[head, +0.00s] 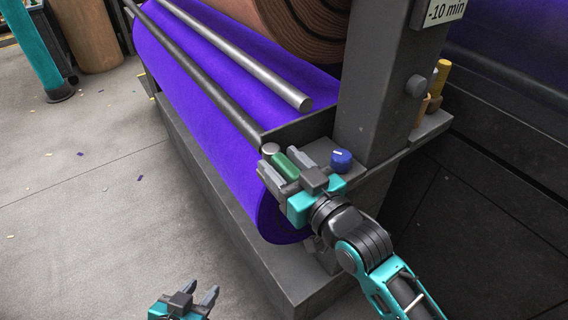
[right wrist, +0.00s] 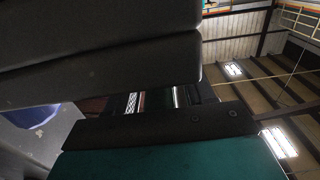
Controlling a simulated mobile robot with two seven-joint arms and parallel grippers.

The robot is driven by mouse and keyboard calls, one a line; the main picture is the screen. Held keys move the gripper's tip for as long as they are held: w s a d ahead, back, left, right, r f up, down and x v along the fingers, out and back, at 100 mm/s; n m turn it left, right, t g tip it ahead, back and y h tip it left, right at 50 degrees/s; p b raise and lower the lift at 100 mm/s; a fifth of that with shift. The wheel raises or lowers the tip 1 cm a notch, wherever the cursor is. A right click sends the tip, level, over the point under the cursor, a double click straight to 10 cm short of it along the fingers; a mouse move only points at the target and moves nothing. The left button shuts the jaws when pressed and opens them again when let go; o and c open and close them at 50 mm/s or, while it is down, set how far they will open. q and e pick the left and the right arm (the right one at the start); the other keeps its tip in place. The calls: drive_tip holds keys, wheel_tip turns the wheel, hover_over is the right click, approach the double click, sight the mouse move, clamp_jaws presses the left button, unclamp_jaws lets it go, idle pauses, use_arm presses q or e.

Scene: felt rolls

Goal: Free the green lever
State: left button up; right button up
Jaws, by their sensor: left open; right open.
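The green lever (head: 285,165) is a short green grip at the near end of the machine, beside a round grey rod end. My right gripper (head: 290,174) is at the lever with its jaws open, one finger on either side of the grip in the head view. The fingers hide part of the lever, and I cannot tell whether they touch it. In the right wrist view the dark fingers fill much of the picture, with a narrow gap between them. My left gripper (head: 201,299) is open and empty at the bottom of the head view, over the floor.
A purple felt roll (head: 215,100) lies along the machine under two grey rods, with a brown roll (head: 285,25) behind. A blue knob (head: 341,160) sits close right of my right gripper. A grey post (head: 370,90) stands behind it.

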clamp_jaws()
idle(0.4)
